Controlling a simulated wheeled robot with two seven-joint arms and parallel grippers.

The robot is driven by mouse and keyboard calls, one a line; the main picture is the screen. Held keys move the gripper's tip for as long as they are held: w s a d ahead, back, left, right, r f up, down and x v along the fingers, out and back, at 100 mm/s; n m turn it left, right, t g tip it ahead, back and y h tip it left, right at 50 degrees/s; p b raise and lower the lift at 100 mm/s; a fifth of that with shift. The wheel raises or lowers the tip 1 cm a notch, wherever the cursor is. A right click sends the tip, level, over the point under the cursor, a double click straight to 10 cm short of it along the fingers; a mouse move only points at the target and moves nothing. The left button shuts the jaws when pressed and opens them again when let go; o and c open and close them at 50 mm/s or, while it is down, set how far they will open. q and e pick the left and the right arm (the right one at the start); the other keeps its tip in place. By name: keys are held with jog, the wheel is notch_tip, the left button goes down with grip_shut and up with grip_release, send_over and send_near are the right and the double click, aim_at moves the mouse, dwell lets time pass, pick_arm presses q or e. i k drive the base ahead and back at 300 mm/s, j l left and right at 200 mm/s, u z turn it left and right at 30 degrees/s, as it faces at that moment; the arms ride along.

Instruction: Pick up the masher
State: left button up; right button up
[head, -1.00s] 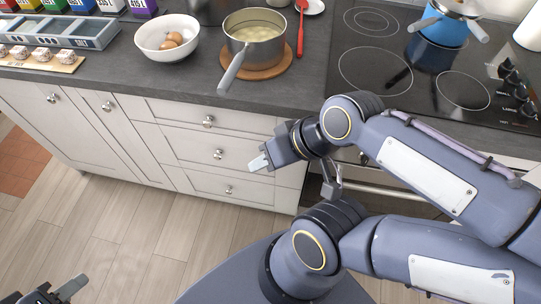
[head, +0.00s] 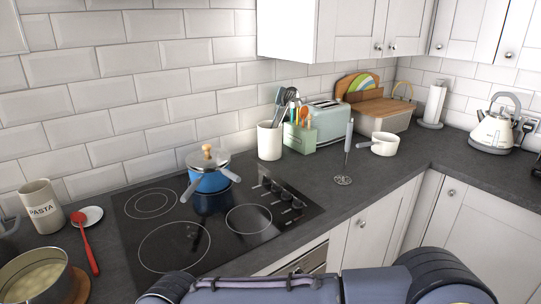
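The masher (head: 345,158) stands upright on the slate worktop, to the right of the hob. It has a grey handle on top, a thin shaft and a round perforated metal plate resting on the worktop. My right arm crosses the bottom of the head view, below and in front of the worktop. Neither gripper shows in the current head view, so their distance from the masher cannot be seen.
A white saucepan (head: 384,144) stands just right of the masher. Behind are a utensil crock (head: 269,141), toaster (head: 329,122) and bread bin (head: 384,116). The hob (head: 165,240) holds a blue pot (head: 209,181). The worktop in front of the masher is clear.

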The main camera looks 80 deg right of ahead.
aim_at(343, 180)
jog(key=z, duration=3.3)
jog(key=i+l+u, duration=0.1)
jog(key=u, duration=0.3)
jog(key=i+l+u, duration=0.2)
jog(key=u, duration=0.2)
jog(key=i+l+u, duration=0.1)
jog(key=u, duration=0.35)
jog(key=i+l+u, duration=0.1)
jog(key=l, duration=0.4)
jog(key=i+l+u, duration=0.1)
jog(key=l, duration=0.4)
jog(key=i+l, duration=0.25)
jog(key=l, duration=0.3)
jog(key=i+l+u, duration=0.15)
jog(key=l, duration=0.35)
jog(key=l+u, duration=0.1)
jog(key=l, duration=0.45)
jog(key=i, duration=0.05)
